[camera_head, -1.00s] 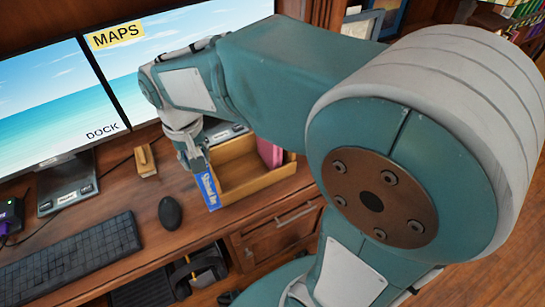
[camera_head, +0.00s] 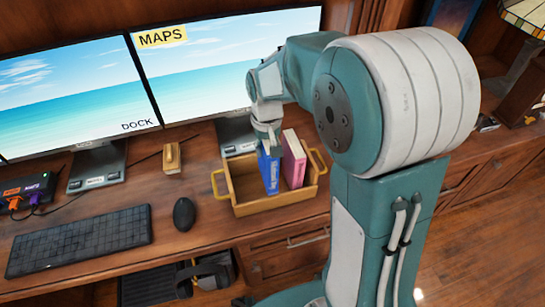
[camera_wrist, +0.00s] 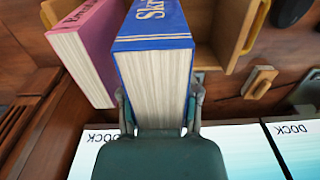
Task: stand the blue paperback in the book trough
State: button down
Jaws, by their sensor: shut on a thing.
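The blue paperback (camera_head: 269,172) is upright, its lower part inside the wooden book trough (camera_head: 278,203), left of a pink book (camera_head: 293,160). Whether its bottom touches the trough floor is hard to tell. My gripper (camera_head: 267,147) is above the trough, shut on the top of the blue paperback. In the wrist view, my gripper's fingers (camera_wrist: 160,100) are on both sides of the blue paperback (camera_wrist: 153,45). The pink book (camera_wrist: 86,52) stands beside it with a narrow gap. A trough wall (camera_wrist: 238,30) shows on the other side.
A black mouse (camera_head: 184,213) and keyboard (camera_head: 80,240) lie left of the trough on the desk. Monitors (camera_head: 220,70) stand close behind it. A small wooden block (camera_head: 171,156) is behind the mouse. The trough has free room left of the blue paperback.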

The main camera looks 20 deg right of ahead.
jog(key=f, duration=0.1)
jog(key=w+f, duration=0.1)
jog(key=f, duration=0.3)
jog(key=shift+w+d+f, duration=0.25)
jog(key=shift+w+d, duration=0.05)
jog(key=shift+d, duration=0.1)
jog(key=shift+d+f, duration=0.25)
jog(key=shift+a, duration=0.1)
jog(key=c, duration=0.6)
grip_release()
jog(key=shift+a+f, duration=0.1)
jog(key=shift+a, duration=0.05)
jog(key=shift+o, duration=1.4)
jog(key=shift+a, duration=0.15)
